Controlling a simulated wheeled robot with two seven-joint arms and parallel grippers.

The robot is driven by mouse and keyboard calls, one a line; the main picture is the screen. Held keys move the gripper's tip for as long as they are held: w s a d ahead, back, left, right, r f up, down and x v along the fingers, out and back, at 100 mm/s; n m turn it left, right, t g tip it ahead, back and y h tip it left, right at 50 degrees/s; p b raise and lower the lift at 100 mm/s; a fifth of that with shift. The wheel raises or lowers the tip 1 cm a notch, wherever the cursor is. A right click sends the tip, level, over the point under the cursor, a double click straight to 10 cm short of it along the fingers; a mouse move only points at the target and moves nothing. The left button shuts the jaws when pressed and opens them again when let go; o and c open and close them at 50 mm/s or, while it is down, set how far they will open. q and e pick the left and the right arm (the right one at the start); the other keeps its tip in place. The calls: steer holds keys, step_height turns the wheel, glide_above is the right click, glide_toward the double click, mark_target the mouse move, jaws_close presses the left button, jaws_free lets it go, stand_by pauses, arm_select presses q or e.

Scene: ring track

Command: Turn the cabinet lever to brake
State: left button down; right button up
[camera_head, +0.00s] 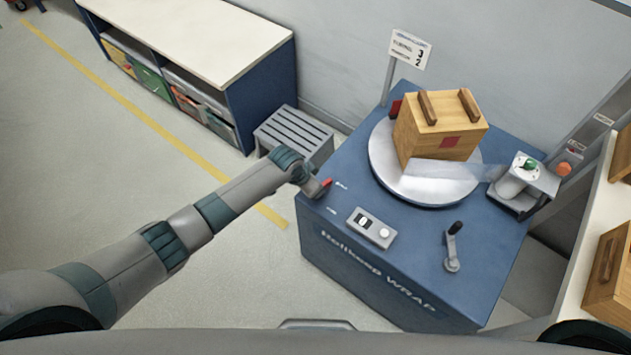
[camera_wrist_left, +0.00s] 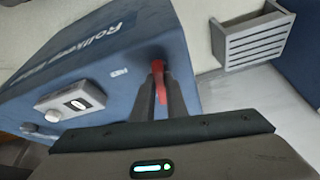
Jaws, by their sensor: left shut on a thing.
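The blue wrap cabinet (camera_head: 345,240) stands right of centre. A red lever (camera_head: 327,183) sits at its left top edge, between small white labels too small to read. My left gripper (camera_head: 322,187) is at this lever, its arm reaching in from the left. In the left wrist view, the fingers of my left gripper (camera_wrist_left: 159,80) are shut on the red lever (camera_wrist_left: 160,92), one on each side. The lever's base is partly hidden by the fingers. A label (camera_wrist_left: 117,72) shows on the cabinet (camera_wrist_left: 75,75) beside it. My right gripper is not in view.
On the cabinet are a turntable (camera_head: 380,176) with a wooden box (camera_head: 430,140), a switch panel (camera_head: 371,228), a black-handled crank (camera_head: 452,247) and a wrap dispenser (camera_head: 520,180). A slatted grey stool (camera_head: 292,130) stands close behind my gripper. The floor at left is clear.

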arm_select(q)
steer(key=shift+n+t+y+p, duration=0.3)
steer(key=shift+n+t+p, duration=0.1)
steer(key=shift+n+p, duration=0.8)
steer(key=c, duration=1.8)
jaws_free()
steer(key=shift+o, duration=0.2)
steer(key=shift+r, duration=0.1)
steer(key=b+v, duration=0.1)
steer(key=v, duration=1.6)
steer(key=shift+d+r, duration=0.15)
